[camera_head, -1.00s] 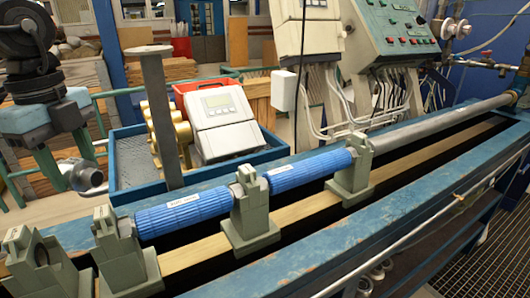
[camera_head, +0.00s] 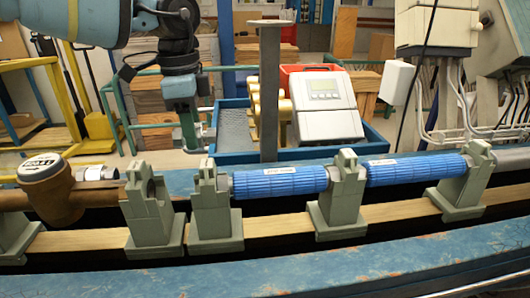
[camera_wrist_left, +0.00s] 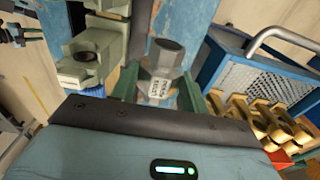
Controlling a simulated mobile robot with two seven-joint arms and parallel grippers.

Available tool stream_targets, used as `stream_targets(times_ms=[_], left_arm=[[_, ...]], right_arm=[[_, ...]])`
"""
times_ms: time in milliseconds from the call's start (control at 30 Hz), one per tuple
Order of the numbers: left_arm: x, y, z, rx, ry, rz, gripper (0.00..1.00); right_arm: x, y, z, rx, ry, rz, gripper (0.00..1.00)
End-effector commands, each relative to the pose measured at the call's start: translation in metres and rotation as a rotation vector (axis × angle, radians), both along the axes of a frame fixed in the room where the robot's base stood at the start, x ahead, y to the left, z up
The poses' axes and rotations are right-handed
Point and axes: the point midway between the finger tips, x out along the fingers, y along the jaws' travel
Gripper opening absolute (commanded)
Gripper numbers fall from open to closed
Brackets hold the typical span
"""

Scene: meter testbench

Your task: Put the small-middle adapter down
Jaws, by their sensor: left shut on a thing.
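My left gripper (camera_head: 190,140) hangs in front of the blue tray's left end, above the far edge of the bench. In the left wrist view, its fingers (camera_wrist_left: 160,92) are shut on a grey metal adapter (camera_wrist_left: 165,60) with a hexagonal end and a white label. The adapter is off any support as far as I can see, with the blue bench rail (camera_wrist_left: 190,18) behind it. My right gripper is not in view.
Green-grey clamp stands (camera_head: 150,210) line the bench. Two blue cylinders (camera_head: 280,181) (camera_head: 415,169) and a brown meter (camera_head: 62,195) with a metal fitting (camera_head: 97,173) sit along it. A grey post (camera_head: 269,95) stands near the tray.

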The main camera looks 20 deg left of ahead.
Motion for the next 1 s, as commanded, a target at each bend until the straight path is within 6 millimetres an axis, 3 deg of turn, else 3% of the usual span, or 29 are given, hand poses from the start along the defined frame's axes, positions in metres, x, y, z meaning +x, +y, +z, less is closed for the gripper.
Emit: stream_targets(times_ms=[300, 633, 1000], left_arm=[[0.0, 0.0, -0.039, 0.001, 0.002, -0.003, 0.13], [0.0, 0.0, -0.054, 0.0, 0.0, -0.002, 0.13], [0.0, 0.0, -0.098, 0.001, -0.001, -0.002, 0.13]], right_arm=[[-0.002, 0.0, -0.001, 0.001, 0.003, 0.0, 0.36], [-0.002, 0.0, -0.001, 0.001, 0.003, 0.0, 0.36], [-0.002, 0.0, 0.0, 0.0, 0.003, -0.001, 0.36]])
